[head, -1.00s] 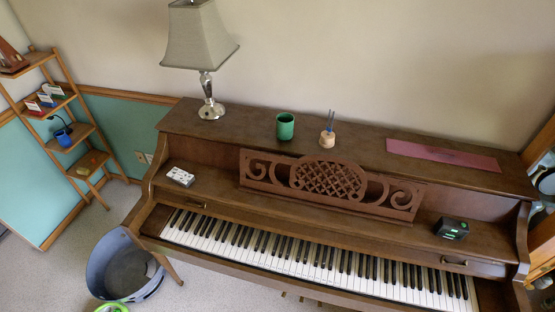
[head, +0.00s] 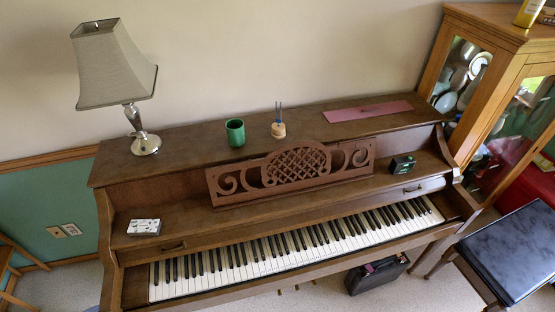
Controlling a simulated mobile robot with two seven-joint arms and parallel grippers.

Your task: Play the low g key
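The upright piano (head: 190,228) stands against the wall and fills the middle of the head view. Its fallboard is open and the keyboard (head: 290,250) shows from end to end. The low keys (head: 172,287) are at the left end of the keyboard. Single keys are too small to name the low g with certainty. Neither of my grippers shows in the view, and nothing covers the keys.
A lamp (head: 118,70), a green cup (head: 235,132) and a reed diffuser (head: 278,127) stand on the piano top. A white box (head: 144,227) and a dark device (head: 402,164) sit on the ledge. A dark bench (head: 515,250) and glass cabinet (head: 500,90) stand at right.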

